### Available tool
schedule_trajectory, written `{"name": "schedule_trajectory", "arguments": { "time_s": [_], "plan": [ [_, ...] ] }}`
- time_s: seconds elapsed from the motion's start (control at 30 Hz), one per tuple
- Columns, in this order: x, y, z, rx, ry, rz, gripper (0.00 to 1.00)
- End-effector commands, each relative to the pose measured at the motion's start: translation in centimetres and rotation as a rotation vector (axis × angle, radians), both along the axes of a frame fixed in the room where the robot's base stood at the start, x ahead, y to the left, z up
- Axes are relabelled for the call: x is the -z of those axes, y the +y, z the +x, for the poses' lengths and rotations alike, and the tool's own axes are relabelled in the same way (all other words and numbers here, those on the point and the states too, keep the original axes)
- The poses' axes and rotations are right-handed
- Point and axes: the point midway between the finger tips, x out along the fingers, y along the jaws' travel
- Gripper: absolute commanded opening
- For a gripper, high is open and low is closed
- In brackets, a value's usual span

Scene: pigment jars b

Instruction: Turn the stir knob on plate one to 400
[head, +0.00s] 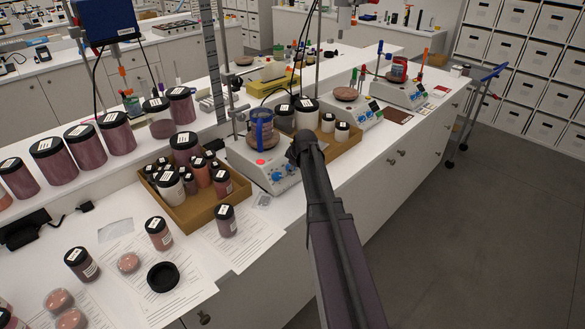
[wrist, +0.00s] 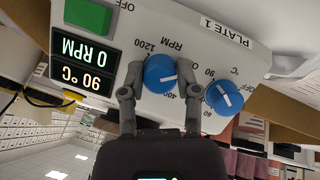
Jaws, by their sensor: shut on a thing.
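Plate one (wrist: 245,60) appears upside down in the wrist view, its "PLATE 1" label readable. Its blue stir knob (wrist: 158,68), marked RPM, sits between the two fingers of my gripper (wrist: 160,76), which is shut on it. The knob's white pointer line points to the right in the picture. The numbers 1200 and a partly covered 400 show around the knob. The display (wrist: 85,62) reads 0 RPM and 90 °C. In the head view, my arm hides the gripper's fingers; the nearest hotplate (head: 244,158) stands just left of it.
A second blue knob (wrist: 224,96), marked °C, is close beside the stir knob. A green block (wrist: 88,16) is on the panel. In the head view, a cardboard tray of jars (head: 205,211) stands left of the nearest hotplate, and another tray (head: 345,141) stands to its right.

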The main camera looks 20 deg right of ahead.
Motion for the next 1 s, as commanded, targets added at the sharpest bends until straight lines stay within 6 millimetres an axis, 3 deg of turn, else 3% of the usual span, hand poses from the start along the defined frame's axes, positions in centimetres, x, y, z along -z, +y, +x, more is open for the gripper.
{"name": "schedule_trajectory", "arguments": {
  "time_s": [0.47, 1.0],
  "plan": [
    [0.03, 0.00, 0.01, 0.060, 0.023, 0.061, 0.00],
    [0.12, -0.05, -0.01, 0.359, 0.131, 0.351, 0.00]
  ]
}}
